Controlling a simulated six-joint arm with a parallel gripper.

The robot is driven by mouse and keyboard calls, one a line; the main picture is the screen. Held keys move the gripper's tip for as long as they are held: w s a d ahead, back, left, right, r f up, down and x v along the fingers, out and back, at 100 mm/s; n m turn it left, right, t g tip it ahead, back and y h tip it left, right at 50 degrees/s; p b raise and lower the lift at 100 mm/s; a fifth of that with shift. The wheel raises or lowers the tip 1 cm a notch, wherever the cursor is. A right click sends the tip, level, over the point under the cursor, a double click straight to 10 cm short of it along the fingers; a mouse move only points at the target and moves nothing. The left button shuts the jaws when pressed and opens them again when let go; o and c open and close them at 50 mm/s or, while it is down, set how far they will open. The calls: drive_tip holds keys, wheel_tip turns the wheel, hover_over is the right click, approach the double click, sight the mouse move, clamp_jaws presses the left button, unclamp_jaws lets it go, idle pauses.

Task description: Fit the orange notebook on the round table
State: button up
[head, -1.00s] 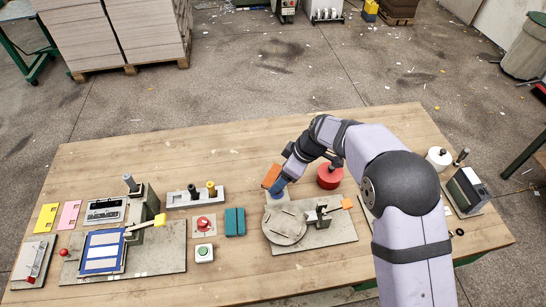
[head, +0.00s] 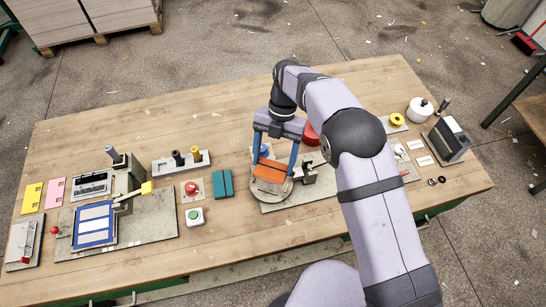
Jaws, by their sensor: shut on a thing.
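The orange notebook (head: 270,170) is between the two blue fingers of my gripper (head: 273,172), which is shut on it. A dark line crosses its orange face. The notebook is over the grey round table (head: 264,195) and covers much of its top. I cannot tell whether it touches the table's surface or is just above it. The round table sits on a flat grey base plate (head: 320,191), with a dark clamp-like part (head: 309,174) to its right.
A teal notebook (head: 222,183), a red button (head: 191,188) and a green button (head: 194,215) stand to the left. A red round object (head: 312,134) is behind, partly hidden by my arm. Further left is a fixture with a blue-framed panel (head: 95,224). The wooden bench's front is clear.

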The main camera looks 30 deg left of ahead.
sight(274, 168)
drive_tip(key=shift+f, duration=0.2)
drive_tip(key=shift+f+b, duration=1.2)
drive_tip(key=shift+f, duration=0.75)
drive_tip(key=shift+f+b, duration=0.65)
drive_tip(key=shift+b, duration=0.15)
idle(1.8)
idle(0.3)
drive_tip(key=o, duration=1.3)
drive_tip(key=shift+c, duration=0.2)
drive_tip(key=shift+w, duration=0.1)
drive_tip(key=b+v, duration=0.2)
drive_tip(key=v, duration=0.3)
drive_tip(key=shift+v, duration=1.15)
